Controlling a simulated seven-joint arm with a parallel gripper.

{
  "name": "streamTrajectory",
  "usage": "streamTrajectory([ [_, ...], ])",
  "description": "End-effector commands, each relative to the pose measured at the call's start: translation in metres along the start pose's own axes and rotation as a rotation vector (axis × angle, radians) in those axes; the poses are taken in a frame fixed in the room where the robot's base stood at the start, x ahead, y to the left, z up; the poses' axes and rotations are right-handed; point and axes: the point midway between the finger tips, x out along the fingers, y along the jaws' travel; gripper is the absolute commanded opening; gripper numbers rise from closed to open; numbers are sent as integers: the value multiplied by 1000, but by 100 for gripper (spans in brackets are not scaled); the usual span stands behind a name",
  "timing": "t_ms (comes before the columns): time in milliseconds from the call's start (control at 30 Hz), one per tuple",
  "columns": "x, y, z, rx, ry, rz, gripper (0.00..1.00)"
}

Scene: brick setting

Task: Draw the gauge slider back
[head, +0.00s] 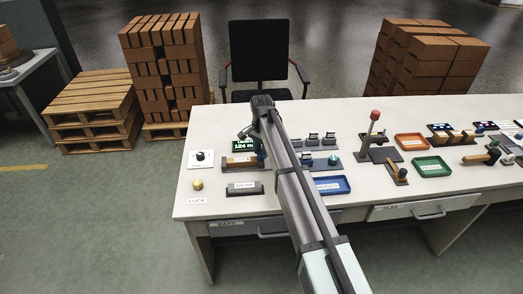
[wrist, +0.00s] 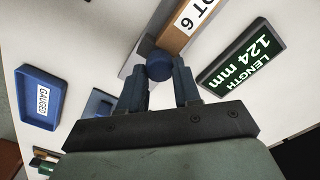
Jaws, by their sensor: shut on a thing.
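The gauge slider's round blue knob (wrist: 158,66) sits between my two fingertips in the wrist view. My gripper (wrist: 159,74) is shut on this knob. A grey slider or rail part (wrist: 138,52) lies beside the knob, partly hidden by my fingers. A tan brick (wrist: 178,38) with a white label, partly cut off and ending in "OT 6", lies next to the knob. The gauge's display (wrist: 241,58) reads LENGTH 124 mm; it also shows in the head view (head: 244,145). In the head view my arm hides most of the slider and my fingertips.
A blue tray (wrist: 38,98) labelled GAUGED lies apart from the gauge. On the white bench (head: 215,185), a black knob (head: 200,156), a brass knob (head: 197,185) and a 120 mm plate (head: 243,188) stand nearby. Red (head: 411,142) and green (head: 432,166) trays lie to the right.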

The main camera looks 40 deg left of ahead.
Motion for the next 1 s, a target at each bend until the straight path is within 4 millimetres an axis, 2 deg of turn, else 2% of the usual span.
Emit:
streamTrajectory([
  [300,0,21,-21,2,0,0,0],
  [567,0,23,-23,1,2,3,0],
  [600,0,23,-23,1,3,3,35],
  [833,0,22,-22,1,2,2,57],
  [1000,0,22,-22,0,1,1,58],
])
